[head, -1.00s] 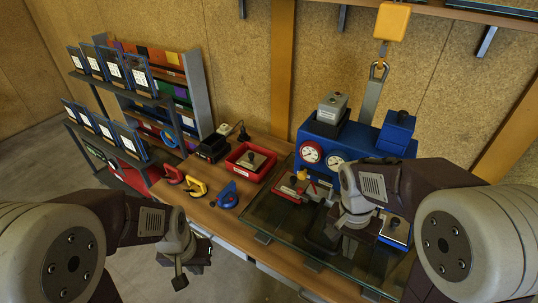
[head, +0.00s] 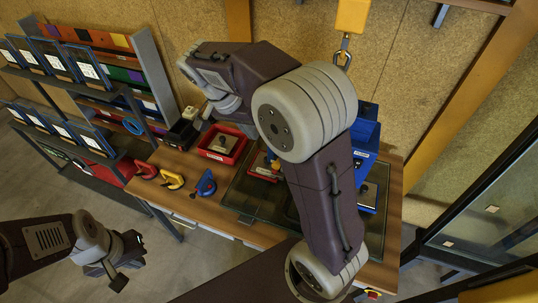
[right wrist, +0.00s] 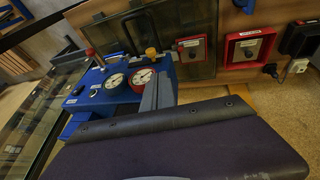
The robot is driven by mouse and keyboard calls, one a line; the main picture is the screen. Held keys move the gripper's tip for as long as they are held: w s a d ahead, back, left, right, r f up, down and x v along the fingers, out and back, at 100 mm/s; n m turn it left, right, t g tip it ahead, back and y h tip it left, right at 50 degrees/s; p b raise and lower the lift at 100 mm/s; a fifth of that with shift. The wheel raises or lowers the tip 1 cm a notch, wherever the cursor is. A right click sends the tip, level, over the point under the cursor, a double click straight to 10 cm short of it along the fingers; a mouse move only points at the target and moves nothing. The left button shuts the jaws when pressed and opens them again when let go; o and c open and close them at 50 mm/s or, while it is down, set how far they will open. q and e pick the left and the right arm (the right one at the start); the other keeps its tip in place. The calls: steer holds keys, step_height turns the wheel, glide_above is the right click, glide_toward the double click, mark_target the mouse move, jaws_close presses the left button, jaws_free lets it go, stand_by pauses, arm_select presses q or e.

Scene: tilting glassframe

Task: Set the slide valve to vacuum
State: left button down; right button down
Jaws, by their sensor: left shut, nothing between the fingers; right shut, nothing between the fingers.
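The blue vacuum unit (head: 365,140) stands on the table, mostly hidden behind my right arm in the head view. In the right wrist view the unit (right wrist: 98,88) shows two round gauges (right wrist: 142,77), a yellow knob (right wrist: 151,53) and a red-topped lever (right wrist: 91,52). I cannot tell for sure which part is the slide valve or how it is set. My right gripper (right wrist: 158,92) is shut and empty, seen against the unit's gauge side; no contact is clear. My left gripper (head: 119,283) is shut and empty, low in front of the table.
A red tray (head: 222,143) and red, yellow and blue suction cups (head: 205,183) are on the table (head: 160,159). A glass pane (head: 240,195) lies on it. A rack of framed panels (head: 80,65) stands left; a yellow block with a hook (head: 352,15) hangs above.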

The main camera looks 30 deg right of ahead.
mark_target(277, 163)
steer(key=s+p+x, duration=0.1)
steer(key=p+x, duration=0.2)
steer(key=x, duration=1)
steer(key=shift+s+f, duration=0.3)
